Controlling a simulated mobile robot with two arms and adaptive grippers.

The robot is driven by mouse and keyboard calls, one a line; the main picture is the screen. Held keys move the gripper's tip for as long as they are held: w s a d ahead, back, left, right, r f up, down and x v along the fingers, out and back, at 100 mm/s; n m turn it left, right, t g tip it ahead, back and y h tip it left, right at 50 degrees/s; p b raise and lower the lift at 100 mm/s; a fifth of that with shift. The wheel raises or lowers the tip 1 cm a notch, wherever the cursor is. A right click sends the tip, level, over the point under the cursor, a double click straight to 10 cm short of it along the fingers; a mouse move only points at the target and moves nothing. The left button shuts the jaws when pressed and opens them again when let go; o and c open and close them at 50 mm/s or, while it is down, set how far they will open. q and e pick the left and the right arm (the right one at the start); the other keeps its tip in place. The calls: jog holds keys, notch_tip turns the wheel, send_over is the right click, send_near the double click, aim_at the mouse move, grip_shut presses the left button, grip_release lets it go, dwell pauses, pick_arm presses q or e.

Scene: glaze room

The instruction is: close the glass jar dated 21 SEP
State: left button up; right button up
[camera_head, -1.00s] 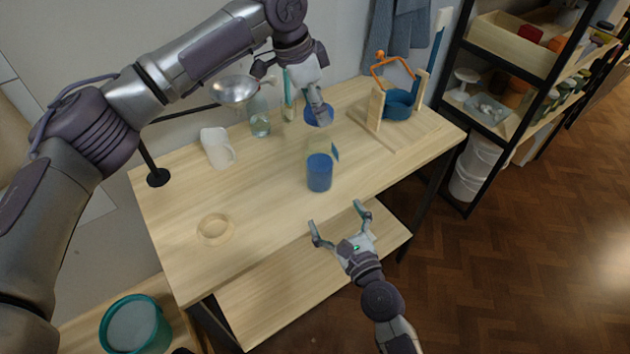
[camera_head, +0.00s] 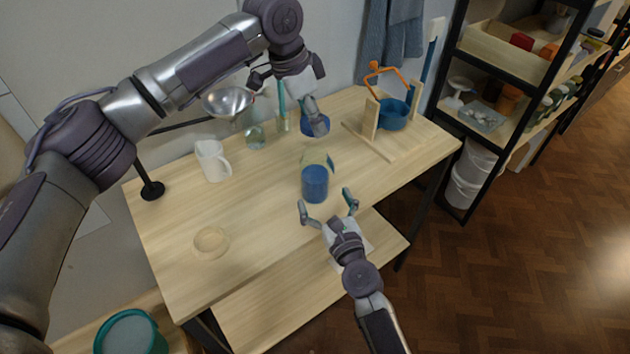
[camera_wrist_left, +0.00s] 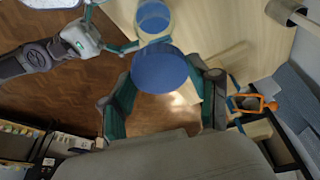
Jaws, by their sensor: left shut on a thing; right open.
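The lid is partly hidden by the fingers in the head view (camera_head: 309,129). My right gripper (camera_head: 327,202) is open and empty at the front edge, its fingers pointing at the jar without clearly touching it.
A white mug (camera_head: 211,160), a clear glass jar (camera_head: 254,138) and a lamp (camera_head: 228,101) stand at the back left. A wooden ring (camera_head: 211,242) lies front left. The table's middle left is clear.

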aim_at(320, 190)
jog(key=x, duration=0.6)
jog(key=c, duration=1.8)
pick_arm(q)
jog(key=shift+f, duration=2.5)
pick_arm(e)
jog(key=shift+o, duration=0.2)
